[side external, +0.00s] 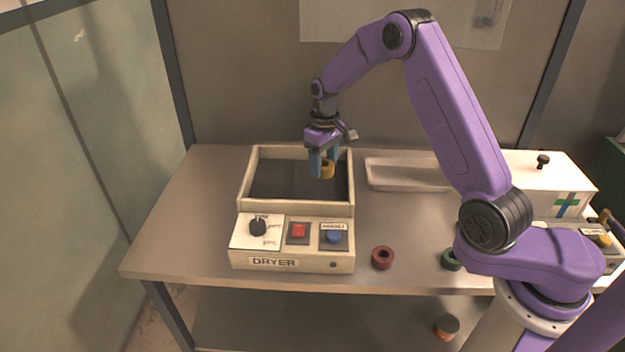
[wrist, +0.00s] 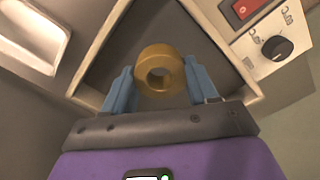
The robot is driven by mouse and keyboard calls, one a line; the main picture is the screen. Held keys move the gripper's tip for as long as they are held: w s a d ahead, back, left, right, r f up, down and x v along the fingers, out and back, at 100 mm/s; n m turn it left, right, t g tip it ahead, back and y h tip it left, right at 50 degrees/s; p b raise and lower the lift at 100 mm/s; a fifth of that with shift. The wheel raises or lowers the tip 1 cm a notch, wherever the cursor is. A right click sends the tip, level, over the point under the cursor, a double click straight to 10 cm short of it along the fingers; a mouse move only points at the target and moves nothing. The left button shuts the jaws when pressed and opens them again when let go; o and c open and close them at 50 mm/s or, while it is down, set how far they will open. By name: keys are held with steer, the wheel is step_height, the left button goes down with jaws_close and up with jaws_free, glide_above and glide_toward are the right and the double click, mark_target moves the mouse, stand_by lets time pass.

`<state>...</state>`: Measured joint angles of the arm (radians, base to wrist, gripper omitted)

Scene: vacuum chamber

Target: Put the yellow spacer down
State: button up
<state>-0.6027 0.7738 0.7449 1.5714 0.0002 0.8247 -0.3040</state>
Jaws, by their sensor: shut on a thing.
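The yellow spacer (side external: 327,169) is a thick ring with a hole through it. It is held between the blue fingers of my gripper (side external: 322,166), over the dark open tray of the dryer (side external: 352,208). In the wrist view the spacer (wrist: 160,72) sits between the two blue fingertips (wrist: 158,84), with its hole facing the camera. The dark tray floor shows behind it. I cannot tell exactly how high the spacer is above the tray floor.
The dryer's front panel has a black knob (side external: 258,227), a red switch (side external: 298,231) and a blue button (side external: 334,237). A red ring (side external: 382,257) and a green ring (side external: 451,260) lie on the table. A pale shallow tray (side external: 405,174) and a white box (side external: 550,180) stand right.

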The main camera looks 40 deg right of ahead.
glide_above(313, 190)
step_height(313, 190, down, 5)
steer(key=shift+r, duration=0.1)
steer(key=shift+f, duration=1.65)
steer(key=shift+f, duration=0.1)
steer(key=o, duration=1.1)
steer(key=shift+o, duration=0.2)
